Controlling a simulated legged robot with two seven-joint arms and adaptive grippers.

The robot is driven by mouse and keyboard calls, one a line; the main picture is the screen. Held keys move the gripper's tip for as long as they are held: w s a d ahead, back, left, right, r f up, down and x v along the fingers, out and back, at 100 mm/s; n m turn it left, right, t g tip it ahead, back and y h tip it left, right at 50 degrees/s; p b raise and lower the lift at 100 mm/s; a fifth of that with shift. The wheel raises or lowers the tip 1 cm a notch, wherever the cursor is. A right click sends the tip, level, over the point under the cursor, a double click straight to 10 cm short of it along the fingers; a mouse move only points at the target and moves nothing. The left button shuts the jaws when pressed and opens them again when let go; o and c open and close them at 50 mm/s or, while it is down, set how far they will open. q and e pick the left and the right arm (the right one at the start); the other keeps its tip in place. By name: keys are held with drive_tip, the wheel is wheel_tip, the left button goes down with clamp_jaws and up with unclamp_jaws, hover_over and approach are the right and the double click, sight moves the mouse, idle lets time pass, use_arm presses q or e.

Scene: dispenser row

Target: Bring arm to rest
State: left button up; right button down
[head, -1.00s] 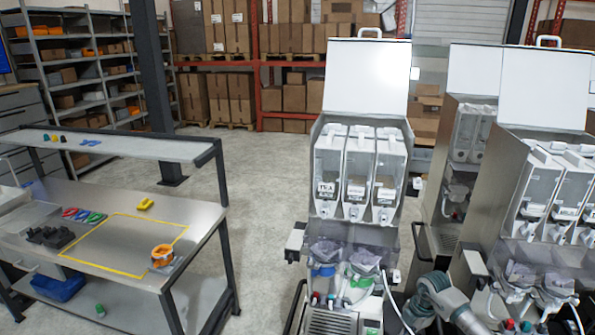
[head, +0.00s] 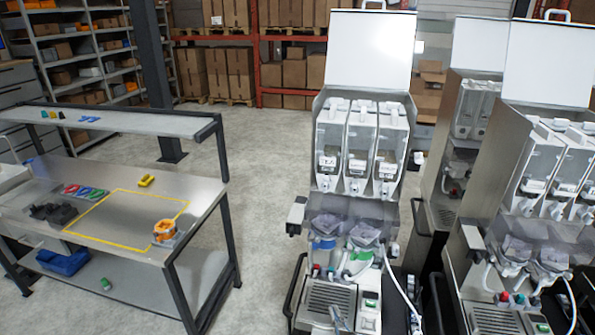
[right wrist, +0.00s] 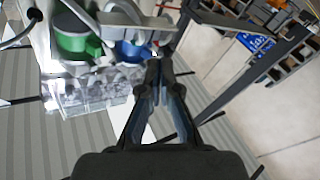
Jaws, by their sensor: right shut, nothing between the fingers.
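My right gripper (right wrist: 156,72) shows in the right wrist view, its two dark fingers shut at the tips with nothing between them. Beside the fingertips are a blue round part (right wrist: 130,50) and a green round part (right wrist: 80,38) of a dispenser; I cannot tell the exact gap. In the head view the near dispenser (head: 358,150) stands upright with its white lid raised. Only a small pale piece, perhaps of my right arm, shows at the bottom edge in front of it. My left gripper is not in view.
More dispensers (head: 540,180) stand close on the right. A metal workbench (head: 205,195) on the left holds a yellow-taped area, an orange tape roll (head: 164,231) and small coloured parts. The floor (head: 265,180) between bench and dispensers is clear.

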drive_tip(key=s+d+f+m+g+h, duration=0.65)
drive_tip(key=s+d+f, duration=0.35)
drive_tip(key=s+f, duration=0.3)
drive_tip(key=s+d+f+g+y, duration=0.1)
drive_tip(key=s+f+g, duration=0.3)
drive_tip(key=s, duration=0.5)
drive_tip(key=s+f+g, duration=0.4)
drive_tip(key=s+g, duration=0.1)
drive_tip(key=s, duration=0.3)
wheel_tip(320, 180, down, 26)
drive_tip(key=s, duration=0.3)
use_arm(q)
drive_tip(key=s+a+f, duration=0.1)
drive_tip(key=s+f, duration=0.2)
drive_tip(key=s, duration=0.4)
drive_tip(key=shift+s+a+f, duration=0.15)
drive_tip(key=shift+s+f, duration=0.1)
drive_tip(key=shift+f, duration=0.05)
use_arm(e)
drive_tip(key=s+d+f+n+g, duration=0.1)
drive_tip(key=s+d+f+g, duration=0.1)
drive_tip(key=s+f, duration=1.4)
drive_tip(key=shift+s+d+f, duration=0.25)
drive_tip(key=shift+s+d, duration=0.35)
drive_tip(key=shift+s, duration=0.1)
